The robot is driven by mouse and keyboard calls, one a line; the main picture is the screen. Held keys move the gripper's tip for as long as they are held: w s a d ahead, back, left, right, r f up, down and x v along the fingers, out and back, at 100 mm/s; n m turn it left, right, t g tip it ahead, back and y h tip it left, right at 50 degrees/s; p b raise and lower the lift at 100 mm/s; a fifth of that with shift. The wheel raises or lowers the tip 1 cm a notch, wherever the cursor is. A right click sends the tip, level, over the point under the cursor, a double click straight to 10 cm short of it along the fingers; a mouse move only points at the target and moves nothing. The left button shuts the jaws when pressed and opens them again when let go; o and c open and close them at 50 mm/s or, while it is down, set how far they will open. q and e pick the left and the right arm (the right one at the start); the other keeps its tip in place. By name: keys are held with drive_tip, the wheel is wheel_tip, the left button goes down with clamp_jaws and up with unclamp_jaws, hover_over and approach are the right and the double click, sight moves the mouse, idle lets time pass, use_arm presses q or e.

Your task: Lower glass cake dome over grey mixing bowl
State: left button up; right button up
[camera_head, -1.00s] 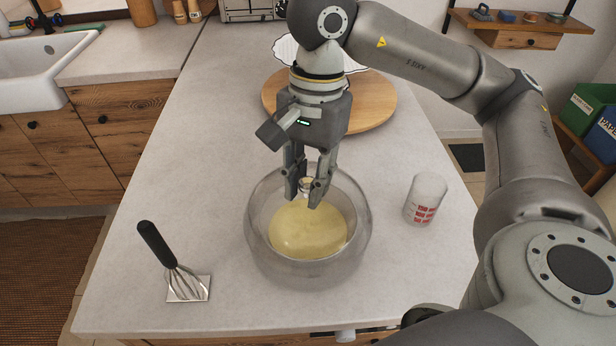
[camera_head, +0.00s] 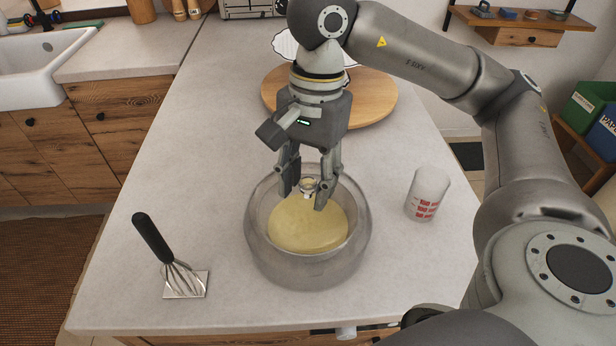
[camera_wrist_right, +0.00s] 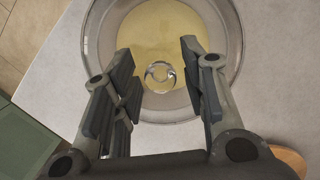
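The clear glass cake dome (camera_head: 312,274) is down around and over the grey mixing bowl (camera_head: 264,212), which shows through the glass with pale yellow dough (camera_head: 306,224) inside. The dome's round glass knob (camera_head: 309,184) is on top, between the fingers of my right gripper (camera_head: 305,198). In the right wrist view the knob (camera_wrist_right: 159,75) sits between the two spread fingers (camera_wrist_right: 158,66), with a gap on each side. The right gripper is open and holds nothing. The dome's lower edge against the counter is hard to see. My left gripper is not in view.
A whisk (camera_head: 168,258) lies left of the dome on a small pale card. A measuring cup (camera_head: 427,193) with red marks stands to the right. A round wooden board (camera_head: 372,98) is behind my gripper. The counter around the dome is otherwise clear.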

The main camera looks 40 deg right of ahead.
drive_tip(key=r, duration=0.4)
drive_tip(key=d+r, duration=0.1)
drive_tip(key=r, duration=0.3)
drive_tip(key=w+r, duration=0.1)
drive_tip(key=r, duration=0.3)
drive_tip(key=shift+d, duration=0.3)
drive_tip(key=shift+f, duration=0.1)
idle(0.4)
